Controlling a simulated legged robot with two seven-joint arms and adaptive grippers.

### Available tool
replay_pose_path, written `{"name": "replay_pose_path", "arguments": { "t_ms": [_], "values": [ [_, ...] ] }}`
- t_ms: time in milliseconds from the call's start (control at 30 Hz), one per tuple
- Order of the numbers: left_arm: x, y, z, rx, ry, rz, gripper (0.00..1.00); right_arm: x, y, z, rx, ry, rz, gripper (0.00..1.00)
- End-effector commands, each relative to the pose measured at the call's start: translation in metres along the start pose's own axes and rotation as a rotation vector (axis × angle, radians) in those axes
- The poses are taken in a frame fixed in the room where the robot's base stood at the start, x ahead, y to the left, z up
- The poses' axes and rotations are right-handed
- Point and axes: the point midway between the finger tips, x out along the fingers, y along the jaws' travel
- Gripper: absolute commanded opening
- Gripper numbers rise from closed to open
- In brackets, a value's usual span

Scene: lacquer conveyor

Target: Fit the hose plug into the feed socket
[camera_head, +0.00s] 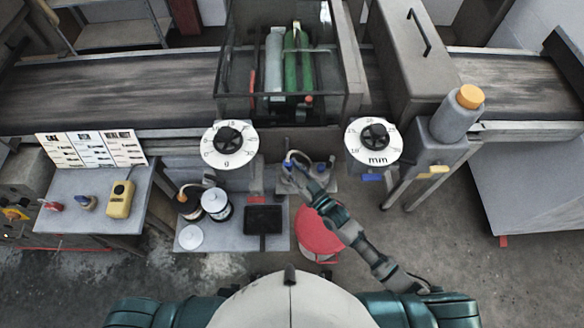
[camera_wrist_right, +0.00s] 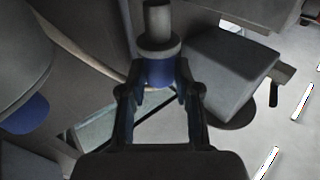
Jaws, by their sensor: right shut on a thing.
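My right gripper (camera_head: 292,170) is at a small grey unit below the conveyor, between the two round dials. In the right wrist view, my right gripper (camera_wrist_right: 161,82) is shut on the blue part of a grey stepped cylinder, which I take as the hose plug (camera_wrist_right: 158,42). Its narrow end points away from the fingers. In the head view the plug is too small to tell from the gripper. I cannot tell for certain which part is the feed socket. My left gripper is not in view.
A grey block (camera_wrist_right: 228,75) stands close right of the held part; a large grey round body (camera_wrist_right: 25,60) is at left. A red-topped stool (camera_head: 318,232) stands beside my right forearm. Cans (camera_head: 216,203) and a black tray (camera_head: 264,220) sit on the low platform at left.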

Motion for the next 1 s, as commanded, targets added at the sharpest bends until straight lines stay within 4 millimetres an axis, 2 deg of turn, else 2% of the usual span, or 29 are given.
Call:
{"name": "replay_pose_path", "arguments": {
  "t_ms": [433, 1000],
  "values": [
    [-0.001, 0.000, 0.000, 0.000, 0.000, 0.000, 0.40, 0.000, 0.000, 0.001, 0.000, 0.000, 0.000, 0.00],
    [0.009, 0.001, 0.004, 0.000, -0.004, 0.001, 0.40, -0.002, 0.000, 0.015, 0.000, 0.000, 0.000, 0.00]
  ]
}}
